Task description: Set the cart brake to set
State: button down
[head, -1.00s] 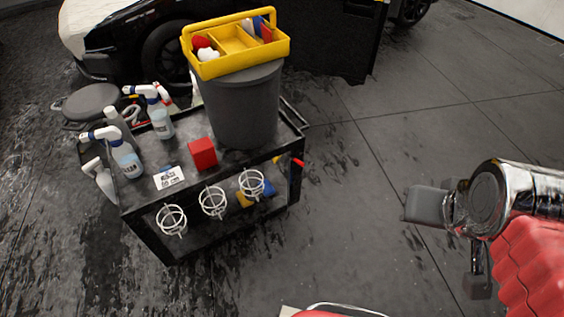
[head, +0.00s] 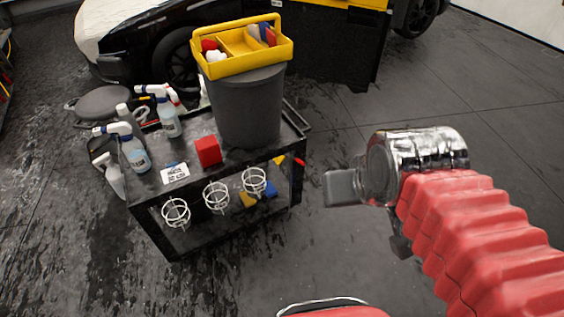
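The black cart (head: 165,222) stands left of centre in the head view, with a grey bin, bottles and a red block on its top. A small red piece (head: 299,161) with yellow beside it shows at the cart's right end; I cannot tell whether it is the brake or how it is set. The wheels are too dark to make out. My gripper (head: 371,220) is in the air right of the cart, apart from it. Its two grey fingers are spread, with nothing seen between them; the lower finger is partly hidden by my arm.
A yellow caddy (head: 240,64) sits on the grey bin (head: 247,110). Spray bottles (head: 132,152), a red block (head: 208,151) and a white card (head: 175,173) are on the cart. White ring holders (head: 217,197) stick out in front. A car (head: 150,45) stands behind. Floor at right is clear.

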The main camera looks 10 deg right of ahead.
aim_at(298, 160)
jog(key=u, duration=0.65)
jog(key=i, duration=1)
jog(key=u, duration=0.05)
